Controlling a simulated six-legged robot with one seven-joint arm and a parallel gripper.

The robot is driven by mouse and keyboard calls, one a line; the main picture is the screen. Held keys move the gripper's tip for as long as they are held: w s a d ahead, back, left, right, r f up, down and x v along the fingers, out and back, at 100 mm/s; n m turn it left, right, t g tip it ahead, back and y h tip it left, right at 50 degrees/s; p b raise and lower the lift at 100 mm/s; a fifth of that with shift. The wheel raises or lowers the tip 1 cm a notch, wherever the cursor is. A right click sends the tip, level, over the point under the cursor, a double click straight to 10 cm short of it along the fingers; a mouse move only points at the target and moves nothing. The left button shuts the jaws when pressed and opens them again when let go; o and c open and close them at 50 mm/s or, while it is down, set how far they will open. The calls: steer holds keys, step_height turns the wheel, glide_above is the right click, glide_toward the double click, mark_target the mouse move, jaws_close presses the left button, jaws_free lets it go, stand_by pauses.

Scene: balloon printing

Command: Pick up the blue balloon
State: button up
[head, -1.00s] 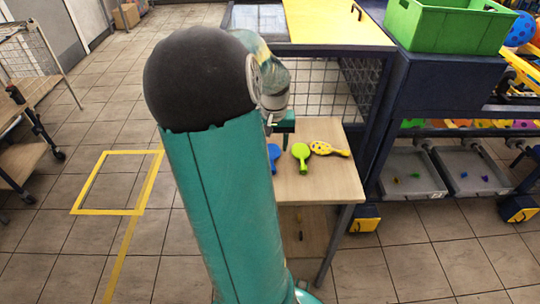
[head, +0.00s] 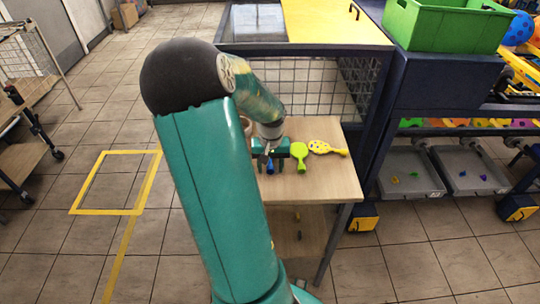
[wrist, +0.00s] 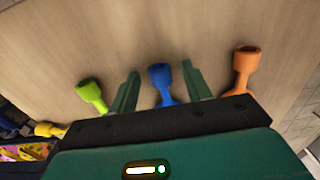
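The blue balloon (wrist: 161,84) lies on the wooden table between the two green fingers of my gripper (wrist: 160,72) in the wrist view. There is a gap on each side of it, and the fingers are open. In the head view my gripper (head: 270,154) is over the table, and a bit of the blue balloon (head: 269,168) shows below it. The rest of the balloon is hidden by my gripper in that view. I cannot tell the exact height of the fingers above the table.
An orange balloon (wrist: 243,66) lies on the other side in the wrist view. A wire-mesh panel (head: 313,88) stands behind the table.

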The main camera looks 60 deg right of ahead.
steer(key=c, duration=0.8)
steer(key=shift+r, duration=0.15)
